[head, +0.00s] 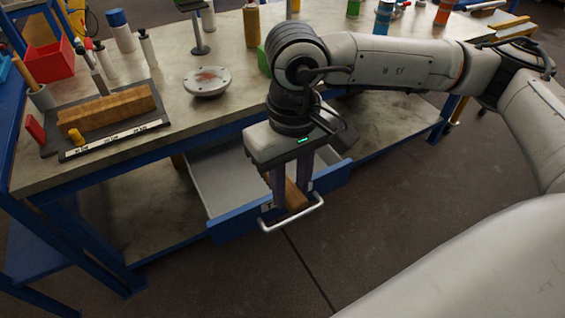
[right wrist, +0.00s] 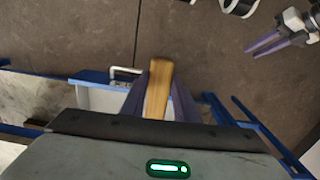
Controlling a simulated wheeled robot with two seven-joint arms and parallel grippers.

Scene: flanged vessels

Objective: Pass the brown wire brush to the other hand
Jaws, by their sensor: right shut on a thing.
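The brown wire brush (head: 296,196) is between the fingers of my right gripper (head: 291,203), which is shut on it and points down above the open drawer. In the right wrist view, its wooden handle (right wrist: 158,88) sticks out between the dark fingers of my right gripper (right wrist: 158,103). Its bristles are not visible. My left gripper (right wrist: 266,42) shows only in the right wrist view, at the upper right. Its two purple fingers look apart and empty, and it is well clear of the brush.
An open grey drawer (head: 222,178) with a blue front and white handle (head: 293,216) is below my right gripper. The workbench (head: 205,122) holds a dark tray (head: 65,141) with a wooden block, a round flange (head: 206,81) and a red bin (head: 49,61). Floor in front is clear.

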